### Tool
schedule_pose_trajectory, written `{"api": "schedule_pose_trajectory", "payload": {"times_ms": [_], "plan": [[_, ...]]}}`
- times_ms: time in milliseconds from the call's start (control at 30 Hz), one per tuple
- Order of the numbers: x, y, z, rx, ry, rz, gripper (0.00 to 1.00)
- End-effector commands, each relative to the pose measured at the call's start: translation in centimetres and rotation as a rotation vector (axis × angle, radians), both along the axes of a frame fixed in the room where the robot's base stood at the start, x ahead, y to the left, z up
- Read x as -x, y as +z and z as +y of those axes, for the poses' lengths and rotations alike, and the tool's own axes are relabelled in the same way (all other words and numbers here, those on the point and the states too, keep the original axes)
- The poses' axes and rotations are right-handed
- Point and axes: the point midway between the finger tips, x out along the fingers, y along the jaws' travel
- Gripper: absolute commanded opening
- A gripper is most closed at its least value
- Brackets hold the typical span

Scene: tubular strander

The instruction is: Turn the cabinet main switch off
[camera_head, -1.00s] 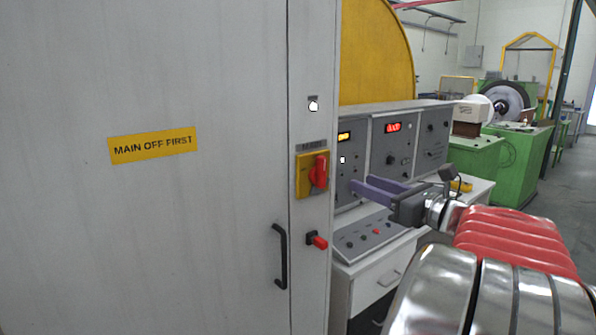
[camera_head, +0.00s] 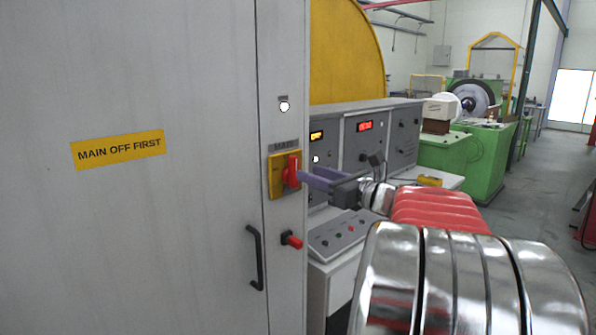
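The main switch is a red knob (camera_head: 292,171) on a yellow plate (camera_head: 276,176), under a MAIN label on the grey cabinet's (camera_head: 170,230) right-hand post. The knob's handle stands upright. My gripper (camera_head: 308,175) has purple fingers and comes from the right, level with the knob. Its fingers look apart, with a gap between them. The near fingertip overlaps the knob's right edge in the picture; I cannot tell if it touches. The far fingertip's relation to the knob is unclear.
Below the switch are a small red-tipped knob (camera_head: 293,241) and a black door handle (camera_head: 256,258). A white indicator lamp (camera_head: 284,106) is above. A control desk (camera_head: 365,150) with lit displays stands close behind my gripper. Open floor lies at the far right.

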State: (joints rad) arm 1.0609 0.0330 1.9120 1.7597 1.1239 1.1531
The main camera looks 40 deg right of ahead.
Motion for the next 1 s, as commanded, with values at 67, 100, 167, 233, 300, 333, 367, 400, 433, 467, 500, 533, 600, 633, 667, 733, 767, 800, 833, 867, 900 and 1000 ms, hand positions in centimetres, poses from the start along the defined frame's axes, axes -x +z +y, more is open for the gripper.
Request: {"api": "schedule_pose_trajectory", "payload": {"times_ms": [67, 100, 167, 233, 300, 333, 367, 400, 433, 467, 500, 533, 600, 633, 667, 733, 767, 800, 833, 867, 900, 1000], "plan": [[-1.4, 0.0, 0.1, -0.001, 0.004, 0.0, 0.36], [-2.0, 0.0, 0.2, -0.001, 0.004, -0.001, 0.36], [-2.9, -0.1, 0.2, -0.001, 0.004, 0.0, 0.36], [-3.9, 0.0, 0.2, -0.001, 0.004, 0.0, 0.36], [-4.7, 0.0, 0.2, -0.001, 0.004, 0.0, 0.36], [-5.0, 0.0, 0.2, -0.001, 0.003, 0.0, 0.36], [-5.2, 0.0, 0.3, -0.001, 0.003, 0.0, 0.36], [-5.5, 0.0, 0.3, -0.001, 0.002, 0.0, 0.36], [-5.6, 0.0, 0.3, -0.001, 0.002, -0.001, 0.36], [-5.7, 0.0, 0.3, -0.001, 0.002, -0.001, 0.36], [-5.8, 0.0, 0.3, -0.001, 0.002, -0.001, 0.36], [-5.9, 0.0, 0.3, -0.001, 0.002, -0.001, 0.36], [-5.9, 0.0, 0.3, -0.001, 0.002, -0.001, 0.36], [-5.9, 0.0, 0.3, 0.0, 0.002, -0.001, 0.36], [-5.9, 0.0, 0.3, 0.0, 0.002, -0.001, 0.36], [-5.9, 0.0, 0.3, -0.001, 0.002, -0.001, 0.36], [-5.9, 0.0, 0.3, 0.0, 0.002, -0.001, 0.36], [-5.9, 0.0, 0.3, -0.001, 0.002, -0.001, 0.33], [-5.9, 0.0, 0.3, -0.001, 0.002, -0.001, 0.31], [-5.9, 0.0, 0.3, -0.001, 0.002, -0.001, 0.29], [-5.9, 0.0, 0.3, -0.001, 0.002, -0.001, 0.26], [-5.9, 0.0, 0.3, -0.001, 0.002, 0.0, 0.19]]}}
